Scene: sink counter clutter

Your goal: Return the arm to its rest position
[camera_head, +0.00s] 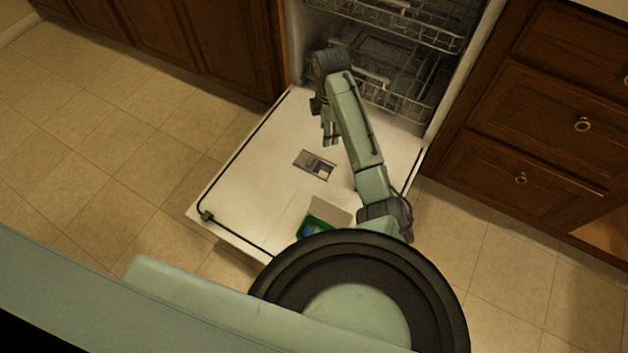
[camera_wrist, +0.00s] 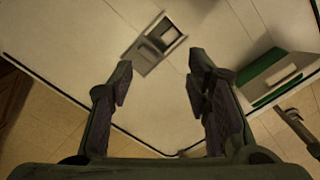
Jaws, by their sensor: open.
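My arm reaches over the lowered dishwasher door (camera_head: 255,165) in the head view, bent at the elbow. My gripper (camera_head: 328,140) points down above the door, near the dishwasher opening. In the wrist view my gripper (camera_wrist: 155,75) has its two fingers well apart, with nothing between them. The detergent dispenser (camera_head: 315,165) lies in the door panel near the gripper; it also shows in the wrist view (camera_wrist: 155,43), beyond the fingertips.
A green box (camera_head: 313,227) sits on the door near my base, partly hidden. Wire racks (camera_head: 400,80) are inside the dishwasher. Wooden cabinets (camera_head: 210,40) and drawers (camera_head: 545,110) flank it. Tiled floor (camera_head: 100,130) at left is clear.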

